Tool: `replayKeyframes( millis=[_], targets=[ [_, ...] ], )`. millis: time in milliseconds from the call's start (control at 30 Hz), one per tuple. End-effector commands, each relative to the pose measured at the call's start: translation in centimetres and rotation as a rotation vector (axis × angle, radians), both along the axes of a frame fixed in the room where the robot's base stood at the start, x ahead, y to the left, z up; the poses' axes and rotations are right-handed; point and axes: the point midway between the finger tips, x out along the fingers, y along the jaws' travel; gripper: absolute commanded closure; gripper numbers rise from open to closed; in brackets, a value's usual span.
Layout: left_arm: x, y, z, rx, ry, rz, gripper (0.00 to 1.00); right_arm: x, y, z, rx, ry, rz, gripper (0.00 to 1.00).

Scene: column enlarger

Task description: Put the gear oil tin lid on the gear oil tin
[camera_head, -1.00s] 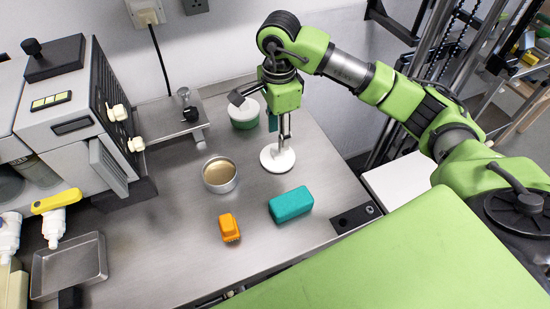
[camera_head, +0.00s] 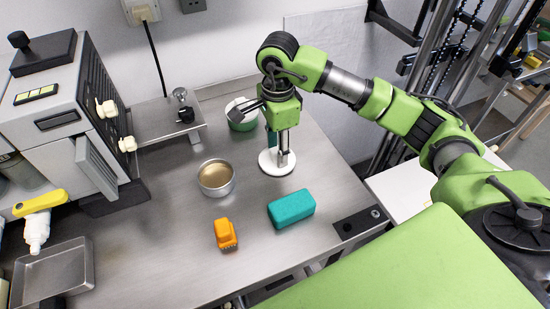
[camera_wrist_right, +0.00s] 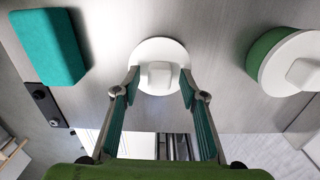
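The gear oil tin lid, a white disc with a blocky knob (camera_head: 268,163), lies flat on the steel bench; it also shows in the right wrist view (camera_wrist_right: 160,52). The gear oil tin seems to be the open round silver tin (camera_head: 217,178) with golden contents, just left of the lid. My right gripper (camera_head: 286,158) points down over the lid. In the wrist view its fingertips (camera_wrist_right: 160,75) stand on either side of the knob, seemingly with a narrow gap at each side. My left gripper is out of view.
A green container (camera_head: 242,116) with a white lid stands behind the lid. A teal block (camera_head: 291,208) and an orange block (camera_head: 226,234) lie in front. A grey machine (camera_head: 70,130) and a metal tray (camera_head: 53,272) are at left. Bare bench lies between tin and tray.

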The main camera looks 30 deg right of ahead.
Motion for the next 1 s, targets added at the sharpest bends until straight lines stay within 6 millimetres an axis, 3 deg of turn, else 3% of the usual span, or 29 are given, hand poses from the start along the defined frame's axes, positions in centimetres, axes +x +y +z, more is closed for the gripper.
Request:
replayKeyframes(
  millis=[900,933,1000],
  targets=[
    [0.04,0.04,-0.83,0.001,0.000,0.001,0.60,0.00,0.00,0.01,0.000,0.000,0.000,0.61],
    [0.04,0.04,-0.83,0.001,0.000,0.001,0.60,0.00,0.00,0.01,0.000,0.000,0.000,0.64],
    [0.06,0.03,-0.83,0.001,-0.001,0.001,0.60,0.00,0.00,0.01,0.000,0.000,0.000,0.82]
  ],
)
